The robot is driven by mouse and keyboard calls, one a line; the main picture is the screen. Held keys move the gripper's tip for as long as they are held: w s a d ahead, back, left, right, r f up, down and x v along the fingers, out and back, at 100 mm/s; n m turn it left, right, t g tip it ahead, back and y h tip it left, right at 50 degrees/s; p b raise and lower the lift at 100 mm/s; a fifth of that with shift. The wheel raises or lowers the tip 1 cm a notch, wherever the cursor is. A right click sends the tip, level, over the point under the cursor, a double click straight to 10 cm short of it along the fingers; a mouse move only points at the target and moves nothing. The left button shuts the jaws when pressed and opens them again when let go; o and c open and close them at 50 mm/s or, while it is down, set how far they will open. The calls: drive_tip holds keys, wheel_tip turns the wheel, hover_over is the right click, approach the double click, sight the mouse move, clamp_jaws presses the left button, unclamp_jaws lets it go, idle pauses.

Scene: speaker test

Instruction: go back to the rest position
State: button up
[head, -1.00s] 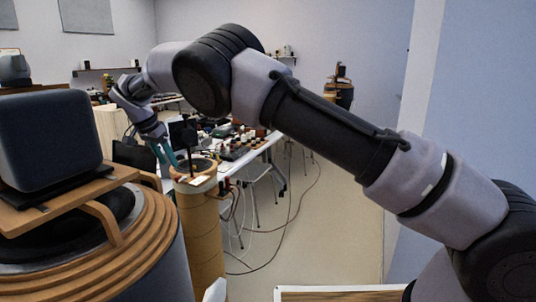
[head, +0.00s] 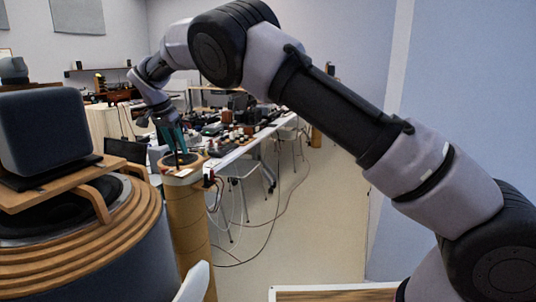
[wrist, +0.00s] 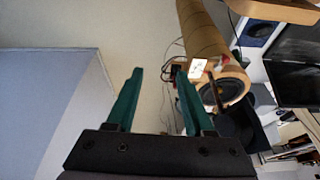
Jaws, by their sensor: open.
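My gripper (head: 173,137) is at the end of my raised arm, left of centre in the head view. Its green fingers point down just over or behind the top of a round tan column (head: 190,225); the exact gap cannot be told. In the wrist view the two green fingers of my gripper (wrist: 157,100) are spread apart with nothing between them. Pale floor (wrist: 150,45) shows past the fingertips, and the tan column (wrist: 203,32) lies just right of them.
A dark blue-grey speaker (head: 45,130) stands on a ringed wooden stand (head: 75,255) at the left. A long cluttered table (head: 232,152) lies behind the column. Cables run over the floor. A pale blue wall (head: 465,90) is at the right; floor (head: 310,220) between is open.

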drive_tip(key=w+d+r+m+g+y, duration=0.1)
drive_tip(key=w+d+r, duration=0.2)
drive_tip(key=d+r, duration=0.5)
drive_tip(key=w+d+r+y, duration=0.15)
drive_tip(key=d+r, duration=0.25)
drive_tip(key=d, duration=0.7)
drive_tip(key=s+d+r, duration=0.1)
drive_tip(key=d+r, duration=0.2)
drive_tip(key=d, duration=0.4)
drive_tip(key=s+d+r, duration=0.2)
drive_tip(key=d+r, duration=0.2)
drive_tip(key=d, duration=0.3)
drive_tip(key=s+d+r+t+y, duration=0.2)
drive_tip(key=s+d+r, duration=0.2)
drive_tip(key=s+d, duration=0.8)
drive_tip(key=s+d+f+n+t, duration=0.1)
drive_tip(key=s+d+f, duration=0.1)
drive_tip(key=s+d, duration=0.2)
drive_tip(key=s+d+f+t+h, duration=0.1)
drive_tip(key=s+d+f, duration=0.2)
drive_tip(key=s, duration=0.8)
drive_tip(key=shift+d+n+t, duration=0.3)
drive_tip(key=shift+d+n, duration=0.1)
drive_tip(key=shift+d, duration=0.5)
